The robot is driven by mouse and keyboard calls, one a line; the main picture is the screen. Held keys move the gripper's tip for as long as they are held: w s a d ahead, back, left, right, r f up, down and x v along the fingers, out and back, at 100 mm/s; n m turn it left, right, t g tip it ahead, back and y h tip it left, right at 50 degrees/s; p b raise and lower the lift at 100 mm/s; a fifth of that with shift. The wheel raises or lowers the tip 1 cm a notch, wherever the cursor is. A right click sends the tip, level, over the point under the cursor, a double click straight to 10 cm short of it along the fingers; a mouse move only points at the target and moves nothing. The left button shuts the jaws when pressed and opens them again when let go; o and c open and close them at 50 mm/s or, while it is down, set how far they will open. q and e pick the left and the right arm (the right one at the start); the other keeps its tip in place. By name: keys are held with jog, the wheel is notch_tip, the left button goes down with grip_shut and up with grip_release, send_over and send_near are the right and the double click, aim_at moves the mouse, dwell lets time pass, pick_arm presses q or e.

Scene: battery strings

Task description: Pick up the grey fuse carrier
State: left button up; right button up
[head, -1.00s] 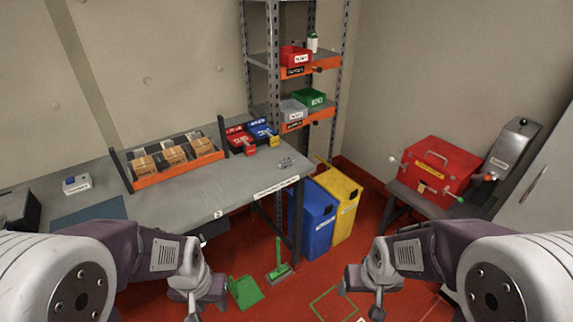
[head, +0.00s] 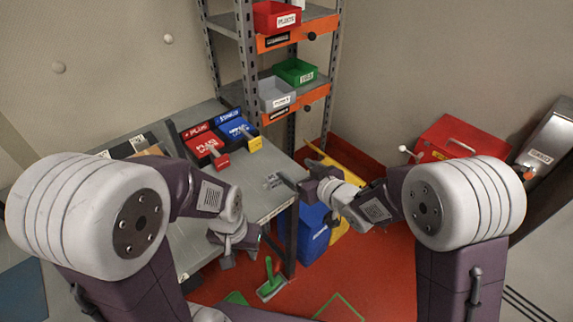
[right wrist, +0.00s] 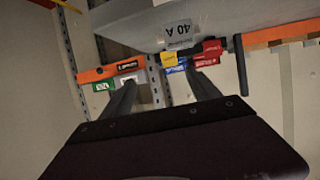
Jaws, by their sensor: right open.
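The grey fuse carrier (head: 272,181) is a small grey piece lying on the workbench near its right end. A grey block with an upturned "40 A" label, which looks like the carrier, shows in the right wrist view (right wrist: 180,33), ahead of my fingers. My right gripper (head: 306,174) is open and empty, just right of the carrier and apart from it as far as I can see. Its two fingers also show in the right wrist view (right wrist: 163,90). My left gripper (head: 233,252) hangs beside the bench's front edge; its jaw gap is unclear.
A shelf rack (head: 245,65) with bins rises behind the bench's right end. A blue waste bin (head: 314,235) stands below my right gripper. A red case (head: 455,138) is at the right.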

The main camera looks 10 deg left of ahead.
aim_at(274, 176)
jog(key=shift+s+a+f+g, duration=0.2)
jog(key=shift+a+f, duration=0.2)
jog(key=shift+f, duration=0.15)
jog(key=shift+s+a+f+g, duration=0.1)
jog(key=shift+s+a+f, duration=0.1)
jog(key=shift+a+f, duration=0.25)
jog(key=a, duration=0.1)
jog(key=a+f, duration=0.1)
jog(key=a, duration=0.1)
jog(key=shift+w+f+n, duration=0.2)
jog(key=shift+f+n, duration=0.1)
jog(key=shift+f, duration=0.05)
jog(key=shift+a+y, duration=0.2)
jog(key=shift+y, duration=0.1)
jog(key=x, duration=0.4)
jog(key=shift+w+a+f, duration=0.1)
jog(key=shift+a+f, duration=0.2)
jog(key=shift+f, duration=0.05)
jog(key=shift+d+r, duration=0.1)
jog(key=shift+r, duration=0.05)
jog(key=c, duration=0.5)
pick_arm(q)
jog(key=shift+s+d+f, duration=0.1)
jog(key=shift+s+d, duration=0.1)
jog(key=shift+s, duration=0.5)
pick_arm(e)
grip_shut()
